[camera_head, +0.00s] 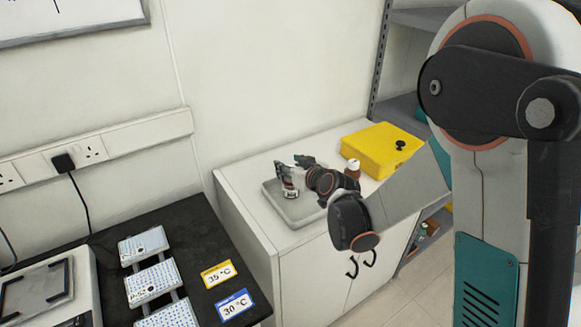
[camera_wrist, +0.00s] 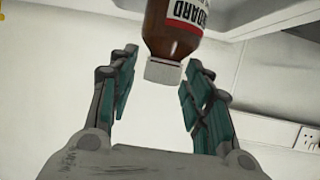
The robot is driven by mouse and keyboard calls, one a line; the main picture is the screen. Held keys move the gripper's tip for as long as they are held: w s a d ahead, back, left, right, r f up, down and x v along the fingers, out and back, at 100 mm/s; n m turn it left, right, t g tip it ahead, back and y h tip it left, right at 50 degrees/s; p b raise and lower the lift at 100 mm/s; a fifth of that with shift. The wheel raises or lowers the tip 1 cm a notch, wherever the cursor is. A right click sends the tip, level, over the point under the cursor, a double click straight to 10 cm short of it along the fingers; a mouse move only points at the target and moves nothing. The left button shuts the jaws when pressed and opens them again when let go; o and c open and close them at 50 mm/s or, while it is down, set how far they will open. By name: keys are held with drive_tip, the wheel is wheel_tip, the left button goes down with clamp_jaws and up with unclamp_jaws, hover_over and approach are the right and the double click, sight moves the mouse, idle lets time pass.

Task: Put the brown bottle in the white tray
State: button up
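A brown bottle with a white cap and a red-and-white label shows in the wrist view (camera_wrist: 174,35), with its cap between the fingertips and clear gaps on both sides. That picture looks upside down. In the head view a small bottle with a red-and-white label (camera_head: 290,188) appears upright on the white tray (camera_head: 295,222), under my fingers; its base is partly hidden. The tray's rim also shows in the wrist view (camera_wrist: 270,22). My gripper (camera_wrist: 157,68) is open beside the cap; it also shows over the tray in the head view (camera_head: 291,166).
Another brown bottle with a white cap (camera_head: 352,169) stands on the white cabinet, right of my wrist. A yellow box (camera_head: 382,150) lies behind it. The black bench (camera_head: 190,225) at left holds racks and temperature cards. The wall carries a socket strip (camera_head: 95,150).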

drive_tip(key=shift+s+d+r, duration=0.1)
drive_tip(key=shift+r, duration=0.05)
drive_tip(key=s+d+r+m+g+h+p, duration=0.1)
drive_tip(key=s+d+r+m+h, duration=0.1)
drive_tip(key=s+d+r, duration=0.2)
drive_tip(key=s+d+r+m+g+h+p, duration=0.1)
drive_tip(key=s+d+r+g+h, duration=0.1)
drive_tip(key=s+d, duration=0.8)
drive_tip(key=s+d+r+m+g+h+p, duration=0.1)
drive_tip(key=s+d+r, duration=0.4)
drive_tip(key=s, duration=1.5)
drive_tip(key=shift+d+r+m+g+h, duration=0.3)
drive_tip(key=shift+d+m+g+h, duration=0.2)
drive_tip(key=shift+d+m+h, duration=0.4)
